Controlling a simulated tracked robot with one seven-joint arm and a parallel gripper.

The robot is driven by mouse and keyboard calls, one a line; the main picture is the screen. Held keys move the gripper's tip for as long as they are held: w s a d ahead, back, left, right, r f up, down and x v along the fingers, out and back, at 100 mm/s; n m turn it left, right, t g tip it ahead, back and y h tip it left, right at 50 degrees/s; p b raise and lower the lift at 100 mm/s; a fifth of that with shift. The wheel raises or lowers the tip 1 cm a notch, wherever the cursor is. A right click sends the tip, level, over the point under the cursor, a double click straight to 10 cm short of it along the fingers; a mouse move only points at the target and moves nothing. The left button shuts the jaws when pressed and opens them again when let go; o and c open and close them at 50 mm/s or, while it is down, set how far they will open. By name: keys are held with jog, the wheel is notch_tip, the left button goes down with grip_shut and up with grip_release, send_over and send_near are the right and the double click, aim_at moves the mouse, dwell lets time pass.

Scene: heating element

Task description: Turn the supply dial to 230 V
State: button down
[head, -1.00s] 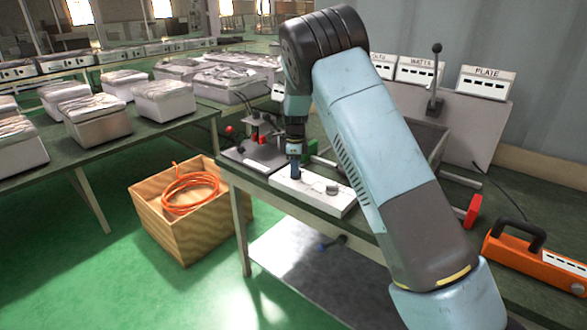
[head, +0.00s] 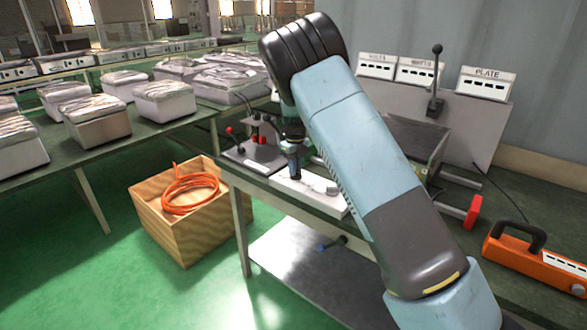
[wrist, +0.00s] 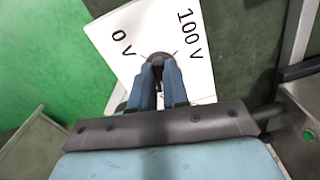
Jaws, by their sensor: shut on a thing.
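The white supply panel (head: 318,194) lies on the green-topped bench. In the wrist view the panel (wrist: 125,45) shows the labels "0 V" and "100 V"; no 230 V label is in sight. The dark dial (wrist: 160,57) sits between my fingertips, below and between these labels. My gripper (wrist: 161,68) is shut on the dial. In the head view my gripper (head: 295,176) reaches down onto the panel's left part, and the dial is hidden there. Which way the dial points cannot be told.
A dark unit with a red-knobbed lever (head: 230,131) is to the left. A plate press with a tall lever (head: 436,80) stands behind my arm. A wooden crate (head: 190,240) holds orange cable.

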jog(key=shift+w+r+m, duration=0.1)
jog(key=shift+w+m, duration=0.05)
jog(key=shift+m, duration=0.15)
jog(key=c, duration=1.1)
grip_release()
notch_tip(320, 180, up, 14)
jog(key=shift+f, duration=0.25)
